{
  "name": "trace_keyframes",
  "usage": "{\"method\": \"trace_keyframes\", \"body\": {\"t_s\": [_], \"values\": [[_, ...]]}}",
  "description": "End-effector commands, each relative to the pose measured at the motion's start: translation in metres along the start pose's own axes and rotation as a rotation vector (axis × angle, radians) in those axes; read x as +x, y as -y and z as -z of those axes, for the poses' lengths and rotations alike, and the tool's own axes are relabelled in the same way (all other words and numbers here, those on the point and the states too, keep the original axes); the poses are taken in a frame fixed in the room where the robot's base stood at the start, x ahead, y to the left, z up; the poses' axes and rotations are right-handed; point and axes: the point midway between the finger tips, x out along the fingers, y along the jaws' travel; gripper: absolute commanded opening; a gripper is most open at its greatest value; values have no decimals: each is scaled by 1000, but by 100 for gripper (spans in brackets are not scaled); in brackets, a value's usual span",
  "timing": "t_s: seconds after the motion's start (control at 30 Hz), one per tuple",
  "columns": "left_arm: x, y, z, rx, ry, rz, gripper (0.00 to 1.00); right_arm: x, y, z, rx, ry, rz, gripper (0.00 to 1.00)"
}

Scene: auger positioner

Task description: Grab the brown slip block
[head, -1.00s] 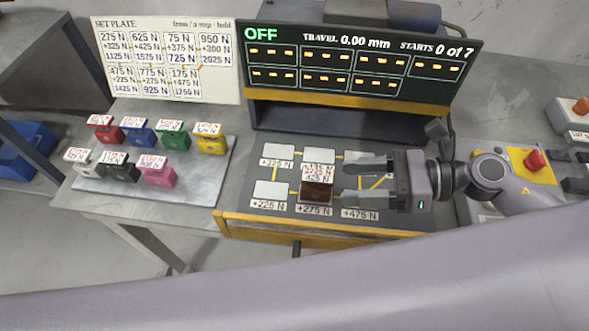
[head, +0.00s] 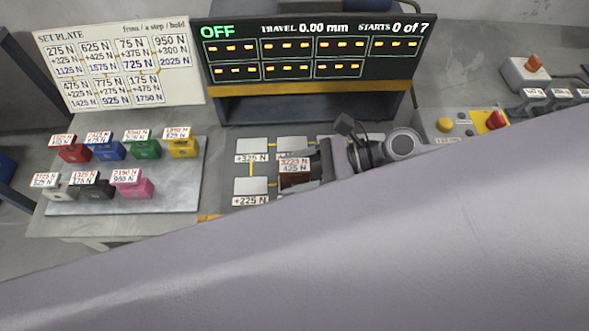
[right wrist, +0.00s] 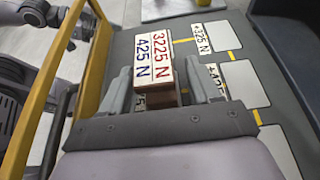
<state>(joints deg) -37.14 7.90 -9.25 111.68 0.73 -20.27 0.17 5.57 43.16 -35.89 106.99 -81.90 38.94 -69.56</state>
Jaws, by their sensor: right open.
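The brown slip block (head: 292,181) sits on the bench's pad grid, with a white label reading 3225 N and 425 N on top. In the right wrist view the brown block (right wrist: 166,94) stands between the two fingers. My right gripper (right wrist: 158,68) is open, with one finger on each side of the block; whether they touch it I cannot tell. In the head view the right gripper (head: 304,170) reaches it from the right. A large arm link of mine hides the lower part of that view. My left gripper is not in view.
Several coloured labelled blocks stand on a grey plate (head: 120,199) at the left. White pads (head: 251,186) lie beside the brown block. A display panel (head: 312,57) reading OFF rises behind. A button box with a red button (head: 495,119) is at the right.

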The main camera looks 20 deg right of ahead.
Motion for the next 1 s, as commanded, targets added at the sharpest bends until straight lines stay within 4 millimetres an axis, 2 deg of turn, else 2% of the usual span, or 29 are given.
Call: {"method": "trace_keyframes", "body": {"t_s": [0.3,0.37,0.5,0.83,1.0], "values": [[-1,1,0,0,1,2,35,6,0,0,0,-1,1,62],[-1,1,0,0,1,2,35,5,0,0,0,-1,1,45],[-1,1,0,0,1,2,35,5,0,0,0,-1,0,0],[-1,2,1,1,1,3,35,4,1,-3,-2,2,2,0],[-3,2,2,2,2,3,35,-1,1,-14,-4,2,1,0]]}}
